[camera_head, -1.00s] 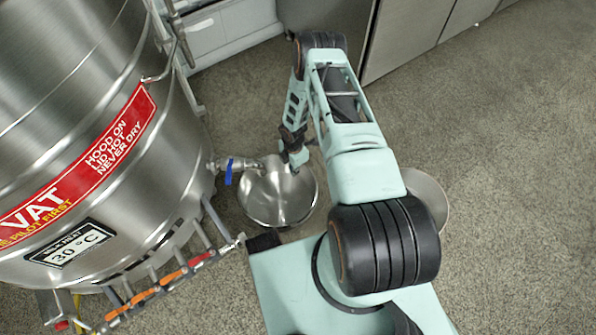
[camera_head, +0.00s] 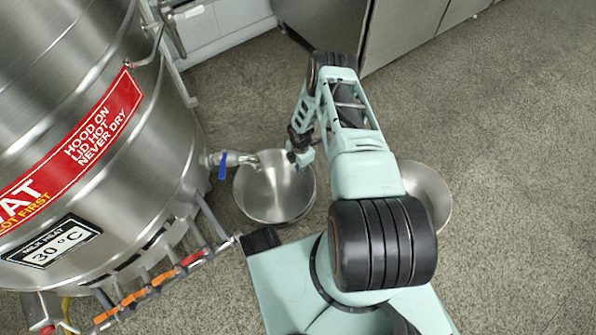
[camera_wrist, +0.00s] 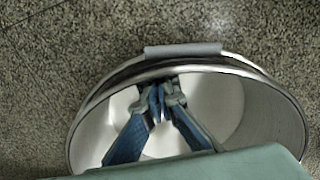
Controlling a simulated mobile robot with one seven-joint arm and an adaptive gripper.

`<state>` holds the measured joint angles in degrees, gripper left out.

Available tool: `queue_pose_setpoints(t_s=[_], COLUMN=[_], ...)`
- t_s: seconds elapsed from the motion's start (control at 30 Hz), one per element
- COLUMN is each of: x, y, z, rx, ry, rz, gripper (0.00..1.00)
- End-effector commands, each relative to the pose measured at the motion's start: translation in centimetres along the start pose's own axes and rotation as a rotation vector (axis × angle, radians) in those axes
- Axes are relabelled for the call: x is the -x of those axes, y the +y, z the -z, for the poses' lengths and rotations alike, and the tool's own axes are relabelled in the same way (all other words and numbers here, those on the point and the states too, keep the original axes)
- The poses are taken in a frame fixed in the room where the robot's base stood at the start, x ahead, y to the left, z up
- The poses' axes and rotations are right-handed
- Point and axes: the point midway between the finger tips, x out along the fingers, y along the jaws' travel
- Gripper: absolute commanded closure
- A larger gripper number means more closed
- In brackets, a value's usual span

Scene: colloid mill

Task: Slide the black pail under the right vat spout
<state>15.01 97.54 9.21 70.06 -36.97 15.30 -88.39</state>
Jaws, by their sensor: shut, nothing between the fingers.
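A silvery metal pail (camera_head: 268,205) stands on the floor in the head view, with the vat's spout (camera_head: 245,160) reaching over its upper left part. No pail looks black here. My gripper (camera_head: 303,157) is at this pail's upper right rim, shut and empty. In the wrist view my gripper's fingers (camera_wrist: 158,104) show against the pale inside of a pail (camera_wrist: 290,125) with a grey grip (camera_wrist: 183,50) on its handle. I cannot tell how far the fingers are above or inside it. My wrist housing hides the pail's near side.
The large steel vat (camera_head: 150,120) stands at left, with pipes and coloured valve handles along its lower edge. A second metal pail (camera_head: 430,185) is partly hidden behind my arm at right. Steel cabinets (camera_head: 400,35) line the back. The floor at right is clear.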

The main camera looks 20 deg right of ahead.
Motion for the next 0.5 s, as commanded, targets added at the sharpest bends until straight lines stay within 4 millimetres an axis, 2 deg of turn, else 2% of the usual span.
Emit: queue_pose_setpoints(t_s=[0.17, 0.4, 0.5], x=[0.0, 0.0, 0.0], y=[0.0, 0.0, 0.0], z=[-0.1, -2.1, -2.4], rx=[-0.001, -0.004, -0.001], ry=[0.000, -0.001, -0.001], rz=[0.000, -0.002, -0.001], gripper=[1.00, 1.00, 1.00])
